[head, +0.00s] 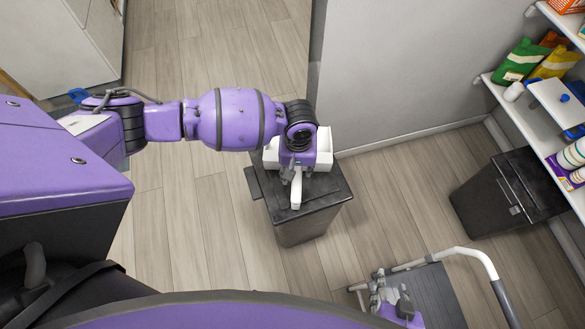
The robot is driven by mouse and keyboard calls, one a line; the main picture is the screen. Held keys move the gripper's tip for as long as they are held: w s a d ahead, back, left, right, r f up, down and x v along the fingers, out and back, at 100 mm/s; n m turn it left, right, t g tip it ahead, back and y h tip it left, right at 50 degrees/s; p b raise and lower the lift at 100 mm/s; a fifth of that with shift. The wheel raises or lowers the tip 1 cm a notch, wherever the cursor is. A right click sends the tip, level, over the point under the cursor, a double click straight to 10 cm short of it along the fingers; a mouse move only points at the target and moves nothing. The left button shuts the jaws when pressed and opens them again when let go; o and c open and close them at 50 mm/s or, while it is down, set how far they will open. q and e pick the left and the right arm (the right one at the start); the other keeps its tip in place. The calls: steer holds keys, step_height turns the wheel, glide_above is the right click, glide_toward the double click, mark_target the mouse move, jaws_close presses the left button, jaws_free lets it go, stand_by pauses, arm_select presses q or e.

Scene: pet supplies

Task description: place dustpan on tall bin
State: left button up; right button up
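A white dustpan (296,190) is over the top of a dark tall bin (318,197), its handle toward the bin's front edge. I cannot tell whether it rests fully on the lid. My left gripper (291,173) points down at the dustpan, around the base of its handle. The wrist hides part of the dustpan and most of the fingers, so I cannot tell whether they are shut on it. My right gripper (391,291) is at the bottom of the head view, over a dark cart platform. Its fingers are apart with nothing visible between them.
A flat cart (437,292) with a white push handle stands at the lower right. Another dark bin (490,205) stands beside white shelves (530,115) with bags and tubs. A grey wall (405,65) is right behind the tall bin. Wooden floor left of it is clear.

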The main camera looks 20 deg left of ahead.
arm_select(q)
step_height(320, 180, up, 7)
steer(key=shift+r+p, duration=0.15)
steer(key=shift+p, duration=0.25)
steer(key=shift+w, duration=0.1)
